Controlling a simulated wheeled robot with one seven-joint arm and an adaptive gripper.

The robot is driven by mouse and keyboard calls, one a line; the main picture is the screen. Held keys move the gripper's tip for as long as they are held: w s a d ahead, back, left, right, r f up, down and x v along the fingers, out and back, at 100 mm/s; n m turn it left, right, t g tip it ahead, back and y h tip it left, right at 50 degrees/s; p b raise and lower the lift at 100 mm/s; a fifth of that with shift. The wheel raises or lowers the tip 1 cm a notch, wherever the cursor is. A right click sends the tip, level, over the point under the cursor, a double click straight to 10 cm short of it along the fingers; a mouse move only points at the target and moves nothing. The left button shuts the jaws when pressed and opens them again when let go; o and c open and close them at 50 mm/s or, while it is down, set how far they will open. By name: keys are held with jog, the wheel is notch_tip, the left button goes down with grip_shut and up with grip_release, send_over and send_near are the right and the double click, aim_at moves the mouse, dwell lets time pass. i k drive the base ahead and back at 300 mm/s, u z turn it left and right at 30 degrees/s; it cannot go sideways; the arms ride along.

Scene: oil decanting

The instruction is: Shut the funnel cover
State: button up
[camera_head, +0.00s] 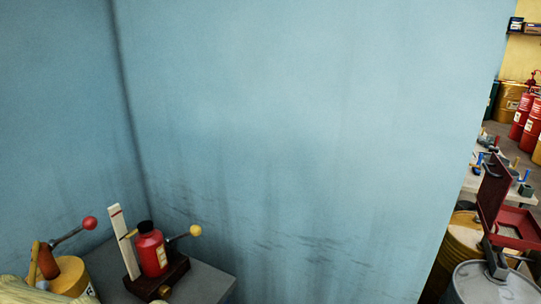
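The funnel cover (492,187) is a dark red panel at the right side of the head view. It stands raised and tilted, open above the red square funnel (519,217). The funnel is over a grey-topped drum (488,283) at the lower right corner. A grey metal fitting (496,262) stands on the drum top below the cover. The funnel's inside is only partly visible. My gripper is not in view.
A blue wall (300,130) fills the middle. At lower left, a grey surface (212,284) bears a red bottle (151,252) and ball-ended levers. A yellow drum (459,245) stands beside the grey-topped one. Red drums (522,115) and a worktable (470,184) are farther back.

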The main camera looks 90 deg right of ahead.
aim_at(496, 183)
jog(key=z, duration=4.25)
jog(key=i, duration=1.65)
